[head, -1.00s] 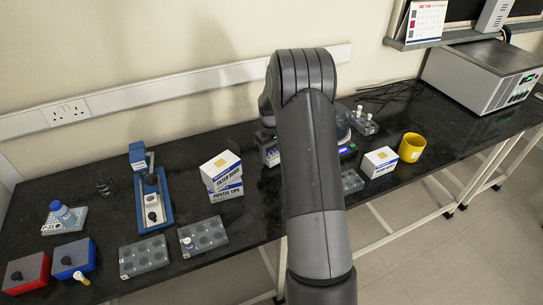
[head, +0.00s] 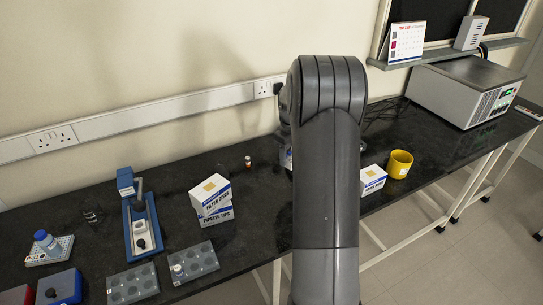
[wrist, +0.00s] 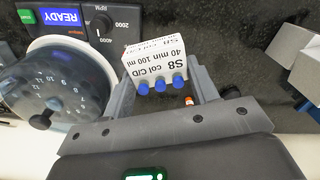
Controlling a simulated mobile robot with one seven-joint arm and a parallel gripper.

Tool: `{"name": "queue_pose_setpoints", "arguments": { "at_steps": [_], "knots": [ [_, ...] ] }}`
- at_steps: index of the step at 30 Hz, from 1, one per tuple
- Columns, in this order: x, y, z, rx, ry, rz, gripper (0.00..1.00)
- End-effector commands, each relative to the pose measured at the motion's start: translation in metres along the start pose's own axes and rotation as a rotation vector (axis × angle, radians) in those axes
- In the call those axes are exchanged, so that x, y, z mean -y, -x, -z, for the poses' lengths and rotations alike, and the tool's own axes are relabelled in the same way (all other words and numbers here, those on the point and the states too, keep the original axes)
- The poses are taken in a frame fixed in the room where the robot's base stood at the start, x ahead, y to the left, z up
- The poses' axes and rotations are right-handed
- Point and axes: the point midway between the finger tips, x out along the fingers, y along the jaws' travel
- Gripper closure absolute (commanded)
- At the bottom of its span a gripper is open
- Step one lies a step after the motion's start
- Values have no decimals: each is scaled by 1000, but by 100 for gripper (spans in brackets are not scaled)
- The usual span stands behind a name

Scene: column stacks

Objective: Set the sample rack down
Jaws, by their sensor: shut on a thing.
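The sample rack (wrist: 155,62) shows in the wrist view as a white block labelled "S8 col C/D 40 min 100 ml", with blue caps along its near edge. My gripper (wrist: 162,88) is shut on it, one finger on each side. The dark bench top (wrist: 225,40) shows beyond the rack; I cannot tell whether the rack touches it. In the head view my arm hides the gripper and nearly all of the rack.
A centrifuge with a READY display (wrist: 62,17) and round lid is close left of the rack. A small orange-and-white vial (head: 248,161) stands on the bench left of my arm. White boxes (head: 212,198) are farther left; a yellow cup (head: 399,164) is right.

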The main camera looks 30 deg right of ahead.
Motion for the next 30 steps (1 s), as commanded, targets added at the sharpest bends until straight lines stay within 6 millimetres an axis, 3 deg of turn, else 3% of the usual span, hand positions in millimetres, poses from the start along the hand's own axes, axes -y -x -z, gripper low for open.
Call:
{"name": "queue_pose_setpoints", "arguments": {
  "at_steps": [6,15,22,30],
  "knots": [
    [-27,3,63,4,269,-5,69],
    [-54,3,134,7,633,-6,69],
    [-68,-1,175,3,888,-5,69],
    [-78,-8,200,-2,1124,-2,69]
  ]
}}
